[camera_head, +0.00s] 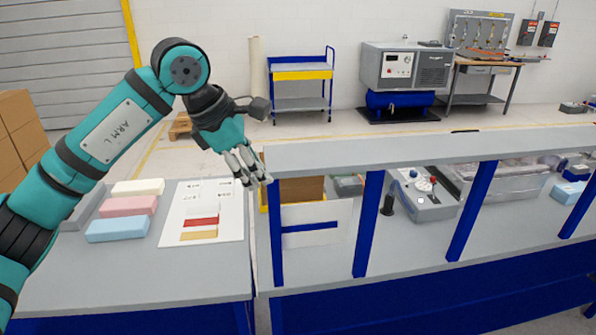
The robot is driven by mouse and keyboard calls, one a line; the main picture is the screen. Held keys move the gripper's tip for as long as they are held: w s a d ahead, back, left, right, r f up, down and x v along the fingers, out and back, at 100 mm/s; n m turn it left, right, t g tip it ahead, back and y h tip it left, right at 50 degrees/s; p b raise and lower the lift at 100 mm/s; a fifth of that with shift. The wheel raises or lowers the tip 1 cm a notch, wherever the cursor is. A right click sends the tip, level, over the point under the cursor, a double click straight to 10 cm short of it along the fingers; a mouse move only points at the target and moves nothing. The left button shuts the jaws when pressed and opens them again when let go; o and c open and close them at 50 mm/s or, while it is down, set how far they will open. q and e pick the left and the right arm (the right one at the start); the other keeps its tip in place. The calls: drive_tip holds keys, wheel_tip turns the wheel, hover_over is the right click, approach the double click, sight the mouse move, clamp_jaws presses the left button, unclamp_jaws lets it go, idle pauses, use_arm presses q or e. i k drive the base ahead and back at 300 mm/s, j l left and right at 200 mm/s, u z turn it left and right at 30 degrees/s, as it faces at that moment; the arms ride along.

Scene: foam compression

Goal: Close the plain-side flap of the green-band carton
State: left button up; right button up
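No green band can be made out on any carton. A brown carton or panel with a yellow edge (293,190) shows partly under the grey shelf, behind a blue post. In front of it is a white face with a dark blue band (318,240); I cannot tell whether both belong to one carton. No flap can be told apart. My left gripper (254,176) points down and right at the shelf's left end, just left of the brown carton. Its fingers look close together, and their opening is unclear. I see nothing held. My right gripper is out of view.
The grey shelf (430,148) stands on blue posts above the bench. White, pink (128,206) and blue foam blocks (118,228) lie at left beside a white board (215,226) with colored strips. A grey control box (427,200) stands under the shelf.

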sight(314, 181)
drive_tip(key=i, duration=1.55)
